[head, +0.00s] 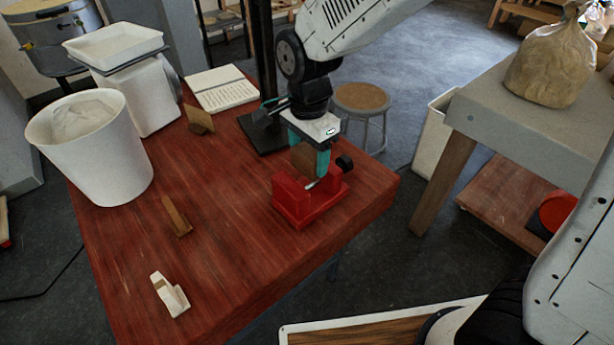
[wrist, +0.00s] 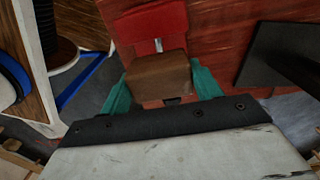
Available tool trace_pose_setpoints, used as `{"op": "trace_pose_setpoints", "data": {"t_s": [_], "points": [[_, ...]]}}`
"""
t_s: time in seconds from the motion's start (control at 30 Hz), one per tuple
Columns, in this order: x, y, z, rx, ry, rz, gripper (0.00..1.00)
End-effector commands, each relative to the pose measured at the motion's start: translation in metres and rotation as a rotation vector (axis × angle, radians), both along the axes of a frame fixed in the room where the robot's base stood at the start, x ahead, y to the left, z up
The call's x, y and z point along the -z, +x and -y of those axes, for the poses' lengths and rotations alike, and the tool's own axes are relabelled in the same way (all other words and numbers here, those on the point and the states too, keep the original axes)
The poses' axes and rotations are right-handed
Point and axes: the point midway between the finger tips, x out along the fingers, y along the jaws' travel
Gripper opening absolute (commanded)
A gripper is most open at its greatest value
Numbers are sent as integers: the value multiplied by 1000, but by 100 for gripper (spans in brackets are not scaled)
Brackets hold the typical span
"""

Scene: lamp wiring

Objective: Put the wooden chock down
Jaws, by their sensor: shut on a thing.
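The wooden chock (head: 302,157) is a brown block between the teal fingers of my gripper (head: 308,152). In the wrist view the chock (wrist: 158,78) sits between both fingertips (wrist: 160,92), and my gripper is shut on it. The chock is at the red vise (head: 308,205), behind its near body in the head view. In the wrist view the red vise (wrist: 150,22) lies just beyond the chock. The chock's underside is hidden, so I cannot tell whether it touches the vise or the table.
The red-brown table (head: 225,235) holds two other wooden pieces (head: 198,120), (head: 176,215), a small white object (head: 170,295), a white bucket (head: 95,155), a scale (head: 140,90) and a notebook (head: 222,90). A black stand (head: 262,132) is close behind my gripper. The table's middle is clear.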

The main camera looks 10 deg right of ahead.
Motion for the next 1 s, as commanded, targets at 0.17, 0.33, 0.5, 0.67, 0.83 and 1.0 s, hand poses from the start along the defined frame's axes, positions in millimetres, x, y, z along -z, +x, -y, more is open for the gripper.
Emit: {"op": "trace_pose_setpoints", "data": {"t_s": [0.17, 0.33, 0.5, 0.67, 0.83, 1.0], "points": [[31, -1, -2, -4, -2, -2, 39], [44, 0, -2, -4, -1, -1, 39], [67, -1, 0, -3, -2, -3, 39], [76, 0, 0, -1, 1, 1, 39], [76, 0, 0, -1, 0, 0, 39], [78, 0, 0, -1, 1, 1, 77]]}}
